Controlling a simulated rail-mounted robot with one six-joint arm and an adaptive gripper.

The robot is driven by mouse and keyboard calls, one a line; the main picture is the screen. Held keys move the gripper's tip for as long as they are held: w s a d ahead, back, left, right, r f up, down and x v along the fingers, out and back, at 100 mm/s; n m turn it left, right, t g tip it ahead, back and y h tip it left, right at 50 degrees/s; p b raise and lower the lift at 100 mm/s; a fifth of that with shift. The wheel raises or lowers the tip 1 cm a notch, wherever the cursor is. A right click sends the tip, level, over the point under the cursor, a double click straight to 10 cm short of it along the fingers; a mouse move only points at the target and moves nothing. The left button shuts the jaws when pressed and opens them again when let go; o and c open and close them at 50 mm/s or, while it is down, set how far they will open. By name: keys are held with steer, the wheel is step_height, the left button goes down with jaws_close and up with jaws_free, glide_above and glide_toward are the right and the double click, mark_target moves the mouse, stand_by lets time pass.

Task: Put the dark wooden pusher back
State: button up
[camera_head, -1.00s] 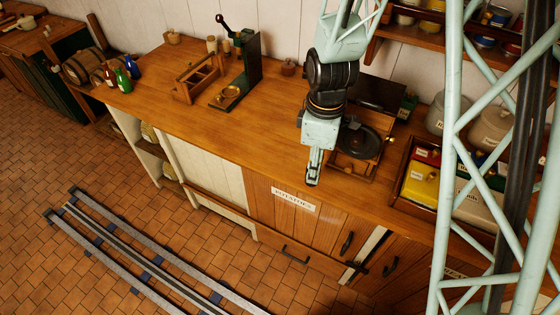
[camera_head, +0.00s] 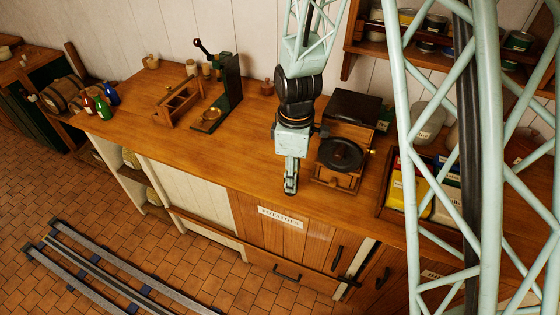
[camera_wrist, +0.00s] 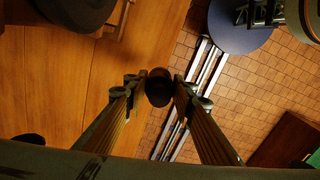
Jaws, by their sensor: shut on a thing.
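My gripper (camera_head: 290,188) points down over the front edge of the wooden counter, just left of the box with the black round top. In the wrist view its two fingers (camera_wrist: 158,92) are closed on a dark brown, round-ended piece (camera_wrist: 158,86), which I take to be the dark wooden pusher. Only its rounded end shows there. In the head view the fingers hide nearly all of it. The tiled floor and the counter edge lie below it in the wrist view.
The wooden box with the black round top (camera_head: 341,156) stands right of my gripper. A wooden rack (camera_head: 178,103) and a dark green upright press (camera_head: 231,85) stand farther left. A small brown knobbed object (camera_head: 267,88) is near the wall. The counter (camera_head: 235,145) between is clear.

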steer(key=w+a+f+p, duration=0.1)
steer(key=w+a, duration=0.2)
steer(key=w, duration=0.8)
steer(key=shift+w+a, duration=0.15)
steer(key=shift+w, duration=0.1)
steer(key=shift+w+a+f, duration=0.1)
steer(key=shift+w+f, duration=0.1)
steer(key=shift+f, duration=0.75)
steer(key=shift+w+f, duration=0.2)
steer(key=shift+f, duration=0.7)
steer(key=shift+f, duration=0.15)
steer(key=o, duration=1)
steer(key=shift+c, duration=0.2)
steer(key=shift+r+p, duration=0.2)
steer(key=shift+p, duration=0.1)
